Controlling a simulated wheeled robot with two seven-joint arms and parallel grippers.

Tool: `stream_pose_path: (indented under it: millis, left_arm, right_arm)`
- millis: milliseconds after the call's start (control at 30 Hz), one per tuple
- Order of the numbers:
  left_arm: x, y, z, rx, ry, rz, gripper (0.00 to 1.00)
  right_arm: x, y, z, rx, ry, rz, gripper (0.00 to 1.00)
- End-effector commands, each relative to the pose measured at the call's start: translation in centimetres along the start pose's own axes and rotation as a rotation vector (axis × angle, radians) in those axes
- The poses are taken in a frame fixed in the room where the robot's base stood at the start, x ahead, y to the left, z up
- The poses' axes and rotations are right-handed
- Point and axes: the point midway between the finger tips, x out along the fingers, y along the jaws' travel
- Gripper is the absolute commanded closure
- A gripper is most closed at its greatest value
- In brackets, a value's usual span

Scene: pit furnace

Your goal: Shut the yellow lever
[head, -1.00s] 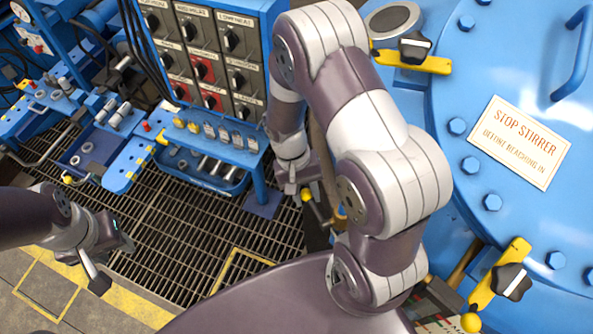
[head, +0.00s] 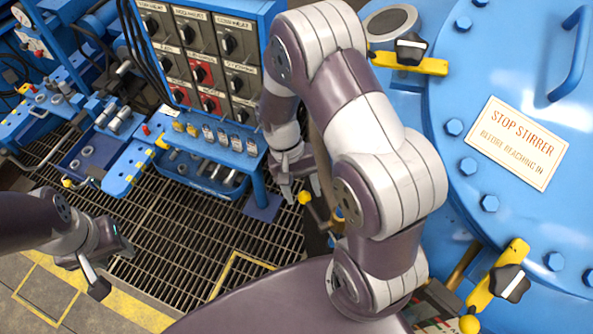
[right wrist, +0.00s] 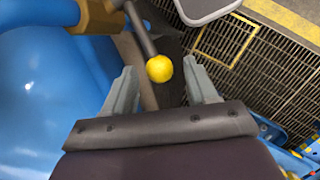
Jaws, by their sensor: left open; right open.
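The yellow lever is a dark rod with a yellow ball knob (head: 304,198). In the head view it is beside my right gripper, low and left of the blue vessel. In the right wrist view the knob (right wrist: 159,68) lies between the open fingertips in the picture, with its rod running up and left to a brass-coloured fitting. Whether the knob is at fingertip depth I cannot tell; no grip shows. My left gripper (head: 113,268) is open and empty over the floor at lower left.
The blue vessel lid (head: 500,60) with its bolts and warning sign fills the right. A switch cabinet (head: 200,55) and blue bench stand behind and left of my right gripper. The grated floor (head: 170,235) is clear.

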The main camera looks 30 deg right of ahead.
Motion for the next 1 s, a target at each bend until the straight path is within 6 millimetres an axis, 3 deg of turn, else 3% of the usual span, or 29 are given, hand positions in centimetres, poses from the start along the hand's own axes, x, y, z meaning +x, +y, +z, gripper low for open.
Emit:
stream_pose_path:
  millis: [167, 233, 333, 500, 1000]
  left_arm:
    - [1.1, 0.0, 0.1, 0.000, 0.000, 0.000, 0.57]
    - [-1.1, 0.0, -0.1, 0.000, -0.002, 0.000, 0.57]
    - [-2.9, 0.0, -0.4, 0.000, 0.001, 0.000, 0.57]
    - [-3.7, 0.0, -0.5, 0.000, 0.000, 0.000, 0.57]
    - [-3.5, 0.0, -0.4, 0.000, 0.000, 0.000, 0.57]
  right_arm:
    - [-4.3, -0.1, -0.2, -0.001, 0.006, -0.002, 0.43]
    - [-7.2, 0.2, 0.4, -0.001, 0.000, 0.000, 0.43]
    - [-9.2, 0.2, 0.4, -0.001, -0.001, 0.000, 0.43]
    - [-10.1, 0.1, 0.2, 0.000, -0.001, 0.000, 0.43]
    - [-9.9, 0.0, 0.1, -0.001, 0.000, -0.001, 0.43]
